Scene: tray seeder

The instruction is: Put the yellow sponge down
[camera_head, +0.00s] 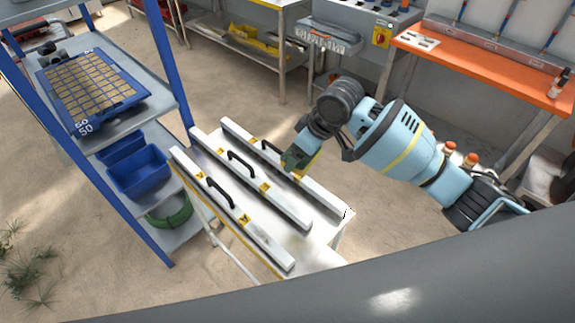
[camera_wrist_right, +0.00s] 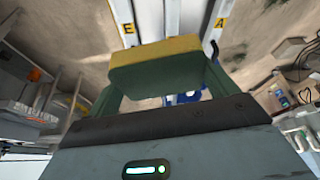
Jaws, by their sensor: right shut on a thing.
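My right gripper (camera_head: 299,158) comes in from the right in the head view, over the farthest white bar on the small table. It is shut on the yellow sponge (camera_wrist_right: 155,66). In the wrist view, the sponge spans the space between the two green fingers of the gripper (camera_wrist_right: 158,82), with a yellow top edge and a darker olive face. In the head view, only a yellowish side of the sponge (camera_head: 309,166) shows below the fingers. I cannot tell whether it touches the bar. My left gripper is not in view.
The small table (camera_head: 322,235) carries three long white bars with black handles and yellow labels, leaving narrow bare strips. A blue-framed shelf (camera_head: 160,100) with a seed tray (camera_head: 140,93) and blue bin (camera_head: 140,172) stands left. An orange bench (camera_head: 480,66) stands back right.

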